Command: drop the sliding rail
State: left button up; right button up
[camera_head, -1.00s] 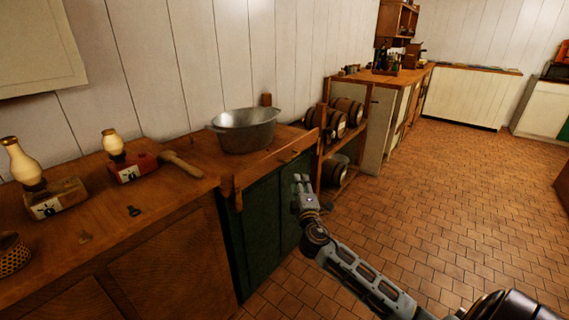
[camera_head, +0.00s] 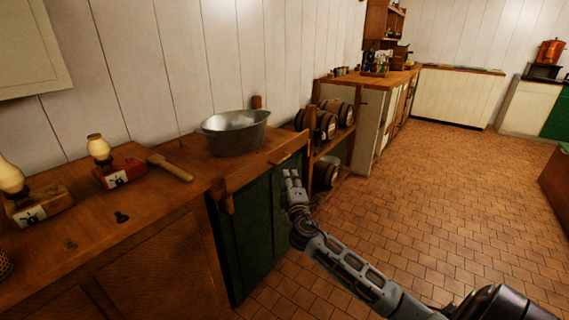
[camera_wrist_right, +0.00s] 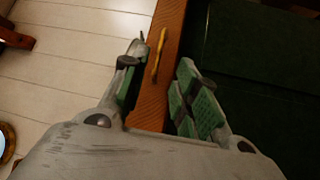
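The sliding rail (camera_head: 262,163) is a brown wooden bar along the front edge of the counter, in front of a grey metal tub (camera_head: 236,134) and above a dark green cabinet front (camera_head: 250,235). My right gripper (camera_head: 291,173) is open below the rail's far end, in front of the green cabinet. In the right wrist view, my gripper's fingers (camera_wrist_right: 157,68) are apart on either side of a brown wooden strip (camera_wrist_right: 148,105), which looks like the rail. A thin yellowish piece (camera_wrist_right: 157,55) shows on that strip. Contact cannot be told. My left gripper is not in view.
Small barrels (camera_head: 325,122) sit on a rack beyond the tub. The tiled floor (camera_head: 440,190) at right is clear.

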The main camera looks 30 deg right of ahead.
jog(key=w, duration=0.2)
jog(key=b, duration=0.2)
send_near(279, 158)
jog(key=shift+w+d+r, duration=1.05)
jog(key=shift+w+d, duration=0.45)
jog(key=shift+w, duration=0.15)
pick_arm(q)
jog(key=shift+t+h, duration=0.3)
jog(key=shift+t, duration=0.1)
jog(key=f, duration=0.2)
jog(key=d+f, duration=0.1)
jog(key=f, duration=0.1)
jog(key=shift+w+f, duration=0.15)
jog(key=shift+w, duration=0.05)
pick_arm(e)
jog(key=shift+w+d, duration=0.15)
jog(key=shift+w, duration=0.15)
grip_shut()
